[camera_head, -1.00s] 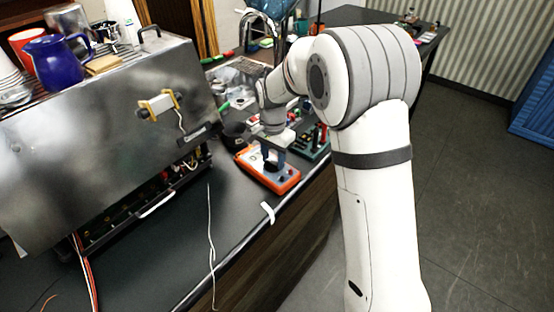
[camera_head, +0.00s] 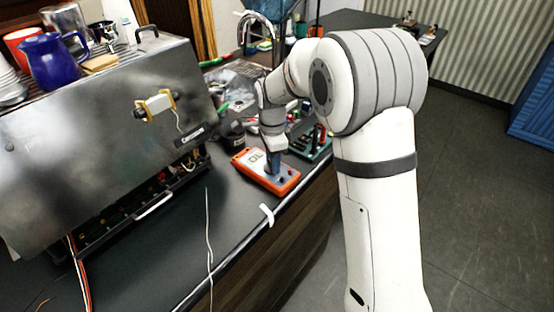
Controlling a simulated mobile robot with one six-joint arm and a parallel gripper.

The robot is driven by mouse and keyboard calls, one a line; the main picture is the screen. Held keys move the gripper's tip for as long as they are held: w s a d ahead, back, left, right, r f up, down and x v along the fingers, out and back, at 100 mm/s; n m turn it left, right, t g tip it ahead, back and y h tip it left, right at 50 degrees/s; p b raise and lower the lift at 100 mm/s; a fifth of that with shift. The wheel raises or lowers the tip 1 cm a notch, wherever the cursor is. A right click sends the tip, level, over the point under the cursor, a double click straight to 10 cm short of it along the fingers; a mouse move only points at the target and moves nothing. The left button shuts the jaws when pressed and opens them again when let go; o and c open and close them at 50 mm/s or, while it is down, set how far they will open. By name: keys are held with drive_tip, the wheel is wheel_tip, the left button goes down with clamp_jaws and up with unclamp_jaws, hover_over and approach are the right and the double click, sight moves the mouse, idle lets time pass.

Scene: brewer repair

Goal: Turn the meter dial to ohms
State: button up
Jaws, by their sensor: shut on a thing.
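The orange-edged meter (camera_head: 289,186) lies flat on the dark counter, right of the steel brewer. Its grey display (camera_head: 255,156) reads what looks like "OL". My gripper (camera_head: 272,168) points straight down onto the meter's face, below and right of the display. It is shut on the dial, which its fingers hide, so I cannot read the dial's pointer.
A teal tray (camera_head: 318,151) with dark and red tools stands just behind the meter. A black cup-like item (camera_head: 233,134) is to its left. A white tab (camera_head: 267,215) sits at the counter's front edge, and thin wires hang nearby. Counter in front is mostly clear.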

idle(0.4)
drive_tip(key=o, duration=1)
wheel_tip(320, 180, up, 7)
drive_tip(key=shift+r+b, duration=0.15)
drive_tip(key=shift+b, duration=0.2)
drive_tip(key=shift+r, duration=0.25)
